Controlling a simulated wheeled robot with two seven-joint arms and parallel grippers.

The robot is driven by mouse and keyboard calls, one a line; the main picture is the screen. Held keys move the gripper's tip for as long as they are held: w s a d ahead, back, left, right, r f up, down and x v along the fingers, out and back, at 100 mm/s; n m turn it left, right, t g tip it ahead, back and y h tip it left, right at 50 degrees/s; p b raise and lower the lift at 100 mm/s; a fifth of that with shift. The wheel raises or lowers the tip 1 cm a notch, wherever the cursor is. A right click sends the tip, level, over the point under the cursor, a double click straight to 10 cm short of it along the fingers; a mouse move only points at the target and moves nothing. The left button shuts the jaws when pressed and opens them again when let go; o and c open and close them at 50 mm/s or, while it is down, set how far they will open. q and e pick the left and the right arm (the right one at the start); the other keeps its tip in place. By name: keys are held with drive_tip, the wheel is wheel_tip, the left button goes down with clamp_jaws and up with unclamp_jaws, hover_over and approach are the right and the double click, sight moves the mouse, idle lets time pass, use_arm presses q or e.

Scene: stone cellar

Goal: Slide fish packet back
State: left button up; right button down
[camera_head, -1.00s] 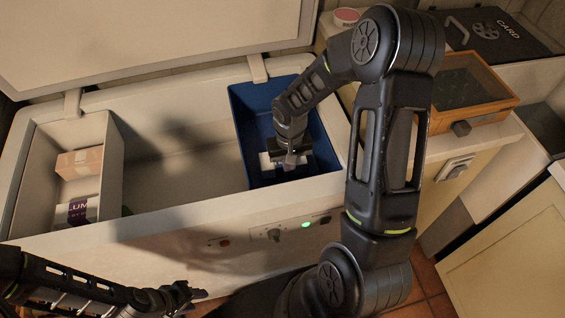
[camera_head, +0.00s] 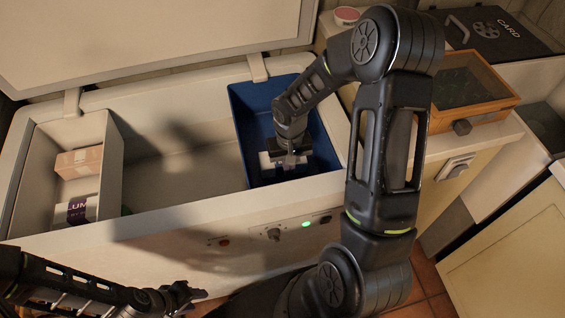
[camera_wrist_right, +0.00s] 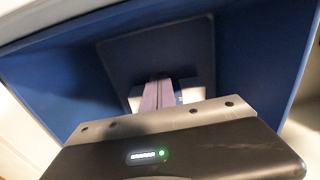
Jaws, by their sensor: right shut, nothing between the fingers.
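The blue bin (camera_head: 240,112) sits at the right end of the open chest freezer (camera_head: 175,168). A small pale packet (camera_head: 267,162), which I take to be the fish packet, lies on its floor toward the front. My right gripper (camera_head: 288,160) reaches down into the bin, shut and empty, right at the packet and covering its middle; I cannot tell whether they touch. In the right wrist view, pale parts of the packet (camera_wrist_right: 192,92) show on both sides of the closed fingers (camera_wrist_right: 158,92). My left gripper (camera_head: 185,294) is low in front of the freezer, its opening unclear.
A white compartment (camera_head: 112,165) at the freezer's left holds a pinkish box (camera_head: 79,162) and a labelled pack (camera_head: 77,210). The raised lid (camera_head: 150,45) stands behind. A wooden glass-topped box (camera_head: 470,90) is on the right counter.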

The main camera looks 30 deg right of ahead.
drive_tip(key=shift+f+b, duration=2.25)
drive_tip(key=shift+f, duration=0.45)
drive_tip(key=shift+w, duration=0.15)
drive_tip(key=shift+w+d, duration=0.3)
drive_tip(key=shift+w, duration=0.6)
drive_tip(key=shift+w+d, duration=0.35)
drive_tip(key=shift+w, duration=0.55)
drive_tip(key=shift+w+d, duration=0.3)
drive_tip(key=shift+w, duration=0.6)
drive_tip(key=shift+w+d+b, duration=0.45)
drive_tip(key=shift+w+d, duration=0.15)
drive_tip(key=shift+w, duration=1.05)
drive_tip(key=shift+w+d+b, duration=0.45)
drive_tip(key=shift+w+d, duration=0.1)
drive_tip(key=shift+w, duration=1.1)
drive_tip(key=shift+w+d+b, duration=0.45)
drive_tip(key=shift+w+d, duration=0.15)
drive_tip(key=shift+w, duration=1.05)
drive_tip(key=shift+s+a, duration=0.2)
drive_tip(key=shift+s, duration=0.35)
drive_tip(key=shift+s+a, duration=0.15)
drive_tip(key=shift+s, duration=0.35)
drive_tip(key=shift+r, duration=0.1)
wheel_tip(320, 180, up, 16)
drive_tip(key=p, duration=1)
